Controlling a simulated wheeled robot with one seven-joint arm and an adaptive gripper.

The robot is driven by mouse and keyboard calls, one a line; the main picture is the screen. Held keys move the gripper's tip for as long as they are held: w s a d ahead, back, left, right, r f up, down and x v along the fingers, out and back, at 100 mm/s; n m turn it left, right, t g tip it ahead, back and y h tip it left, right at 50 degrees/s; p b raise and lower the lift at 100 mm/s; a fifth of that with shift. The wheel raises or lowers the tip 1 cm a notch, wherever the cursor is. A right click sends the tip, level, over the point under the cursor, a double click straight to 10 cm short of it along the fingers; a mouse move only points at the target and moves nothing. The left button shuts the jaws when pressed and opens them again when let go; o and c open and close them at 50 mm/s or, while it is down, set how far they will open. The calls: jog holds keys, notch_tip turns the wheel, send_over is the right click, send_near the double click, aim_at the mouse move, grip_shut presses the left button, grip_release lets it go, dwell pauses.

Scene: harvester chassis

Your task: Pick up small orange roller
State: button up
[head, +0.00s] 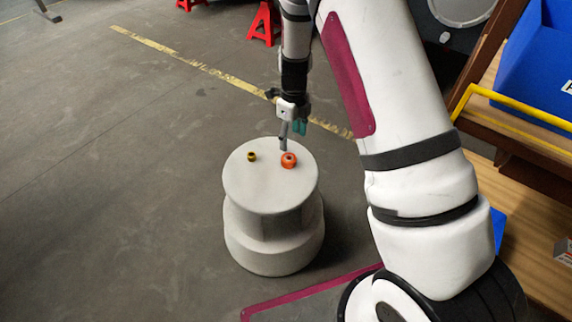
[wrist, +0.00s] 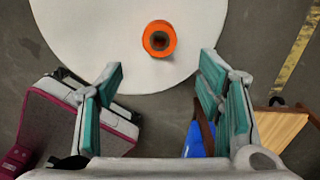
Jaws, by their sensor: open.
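The small orange roller (head: 289,160) sits on the white round stand (head: 262,190), near its back right edge in the head view. In the wrist view the orange roller (wrist: 159,39) shows from above as a ring with a dark centre, near the edge of the white top (wrist: 90,40). My gripper (wrist: 160,75) is open and empty, with its green-padded fingers apart. The roller lies beyond the fingertips in that view, not between them. In the head view my gripper (head: 293,138) is above and just behind the roller.
A smaller yellow and dark roller (head: 252,157) sits left of the orange one on the same stand. A blue bin (head: 540,65) and wooden shelving (head: 480,115) stand at the right. Red jack stands (head: 264,24) are at the back.

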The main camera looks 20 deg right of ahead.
jog(key=b, duration=0.2)
send_over(289, 157)
jog(key=s, duration=0.1)
notch_tip(289, 157, down, 5)
jog(key=shift+s+d+r, duration=0.1)
jog(key=shift+s+d, duration=0.05)
jog(key=f, duration=0.1)
jog(key=f+b, duration=0.1)
jog(key=f, duration=0.1)
jog(key=f+b, duration=0.1)
jog(key=f, duration=0.1)
jog(key=shift+w+a+f, duration=0.15)
jog(key=shift+w+a, duration=0.05)
jog(key=shift+a, duration=0.1)
jog(key=c, duration=1.2)
